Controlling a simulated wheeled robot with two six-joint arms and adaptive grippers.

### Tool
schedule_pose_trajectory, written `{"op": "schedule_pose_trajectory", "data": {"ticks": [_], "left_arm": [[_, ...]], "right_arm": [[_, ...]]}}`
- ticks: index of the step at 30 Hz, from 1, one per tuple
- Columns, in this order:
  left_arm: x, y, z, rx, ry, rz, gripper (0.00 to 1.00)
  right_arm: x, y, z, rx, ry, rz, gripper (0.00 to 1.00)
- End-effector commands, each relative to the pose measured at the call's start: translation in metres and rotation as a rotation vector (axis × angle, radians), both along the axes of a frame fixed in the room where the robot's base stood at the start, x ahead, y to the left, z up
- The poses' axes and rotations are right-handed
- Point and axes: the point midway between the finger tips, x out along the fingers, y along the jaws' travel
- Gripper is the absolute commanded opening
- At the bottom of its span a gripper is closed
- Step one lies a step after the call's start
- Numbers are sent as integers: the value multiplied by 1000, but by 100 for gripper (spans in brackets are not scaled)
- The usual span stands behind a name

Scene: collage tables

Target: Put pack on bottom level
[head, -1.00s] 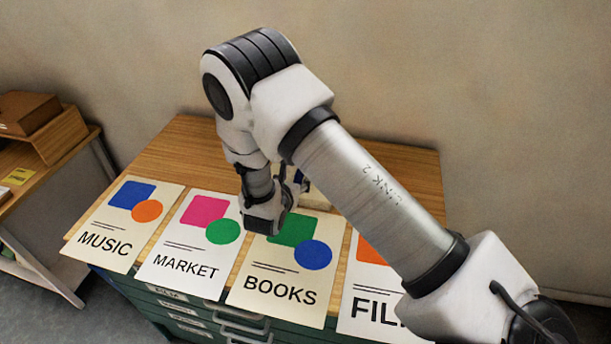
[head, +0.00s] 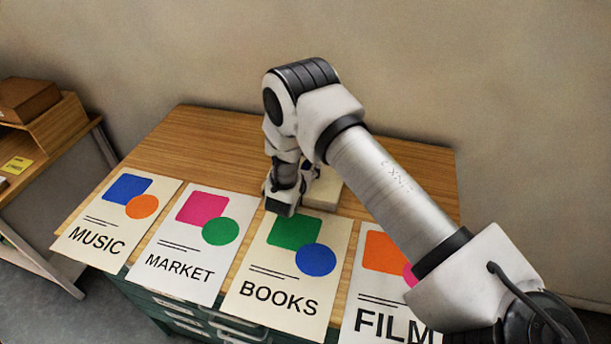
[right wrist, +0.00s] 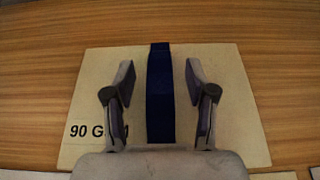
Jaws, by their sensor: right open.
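The pack (head: 325,194) is a flat cream block lying on the wooden cabinet top, partly hidden by my right arm. In the right wrist view the pack (right wrist: 225,115) fills much of the picture, with a dark blue band (right wrist: 160,105) across its middle and black lettering starting "90 G", part hidden by a finger. My right gripper (right wrist: 160,78) is open over the pack, one finger on each side of the band. It holds nothing; I cannot tell how high it is above the pack. My left gripper is out of view.
Posters reading MUSIC (head: 115,220), MARKET (head: 193,247), BOOKS (head: 290,280) and FILM (head: 375,300) lie along the cabinet's front edge. A side table (head: 60,165) at left carries a wooden riser (head: 68,125) with a brown box (head: 25,100) on it. A wall stands behind.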

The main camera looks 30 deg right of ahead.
Motion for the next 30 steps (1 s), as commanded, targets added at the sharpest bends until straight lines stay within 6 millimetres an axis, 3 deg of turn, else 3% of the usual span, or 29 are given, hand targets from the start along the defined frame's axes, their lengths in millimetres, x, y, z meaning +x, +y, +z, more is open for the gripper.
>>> {"op": "schedule_pose_trajectory", "data": {"ticks": [5, 9, 10, 23, 30], "left_arm": [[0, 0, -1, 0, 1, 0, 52], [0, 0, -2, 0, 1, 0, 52], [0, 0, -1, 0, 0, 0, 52], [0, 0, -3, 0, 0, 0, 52], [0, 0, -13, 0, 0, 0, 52]], "right_arm": [[0, 0, -1, 1, 1, 0, 52], [0, 0, -1, 1, 1, 0, 3], [0, 0, -1, 1, 1, 0, 0], [1, 0, 3, -1, -4, 0, 0], [1, 0, 16, 0, -4, 0, 0]]}}
